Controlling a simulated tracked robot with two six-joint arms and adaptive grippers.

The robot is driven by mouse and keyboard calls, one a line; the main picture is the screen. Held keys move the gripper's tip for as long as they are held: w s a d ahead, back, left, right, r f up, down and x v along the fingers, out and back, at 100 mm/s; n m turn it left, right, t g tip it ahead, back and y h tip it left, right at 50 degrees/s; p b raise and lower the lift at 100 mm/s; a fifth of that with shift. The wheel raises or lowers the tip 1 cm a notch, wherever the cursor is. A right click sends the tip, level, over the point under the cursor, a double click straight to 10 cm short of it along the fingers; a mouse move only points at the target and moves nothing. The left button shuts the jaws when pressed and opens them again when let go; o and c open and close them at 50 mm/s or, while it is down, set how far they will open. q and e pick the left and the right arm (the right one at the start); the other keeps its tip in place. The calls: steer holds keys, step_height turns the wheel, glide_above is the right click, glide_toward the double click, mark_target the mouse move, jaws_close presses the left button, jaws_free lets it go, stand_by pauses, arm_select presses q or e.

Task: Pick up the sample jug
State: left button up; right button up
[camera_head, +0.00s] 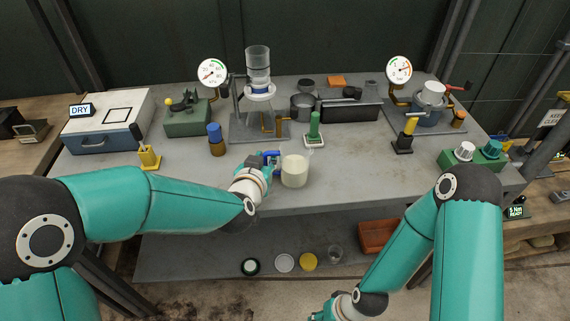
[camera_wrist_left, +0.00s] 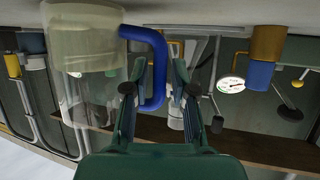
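The sample jug (camera_head: 295,171) is a cloudy, pale jug with a blue handle, standing upright near the front edge of the bench. My left gripper (camera_head: 270,163) is at its left side, by the handle. In the left wrist view the picture is upside down, and the jug (camera_wrist_left: 85,42) shows at upper left. Its blue handle (camera_wrist_left: 157,85) lies between the two fingers of my left gripper (camera_wrist_left: 162,65). The fingers look parted, with a gap on the right finger's side. My right gripper (camera_head: 322,315) shows only partly at the bottom edge, low in front of the bench.
Behind the jug stand a green-handled tool (camera_head: 314,130), a filter stand (camera_head: 258,88) and a metal pot (camera_head: 303,107). A blue-topped brown bottle (camera_head: 216,140) and a yellow holder (camera_head: 150,158) stand to the left. The bench front right of the jug is clear.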

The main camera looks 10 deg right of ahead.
arm_select(q)
steer(key=shift+w, duration=0.1)
steer(key=shift+c, duration=0.2)
jaws_close()
steer(key=shift+r, duration=0.8)
step_height(320, 180, up, 18)
steer(key=p, duration=0.7)
steer(key=shift+r, duration=0.25)
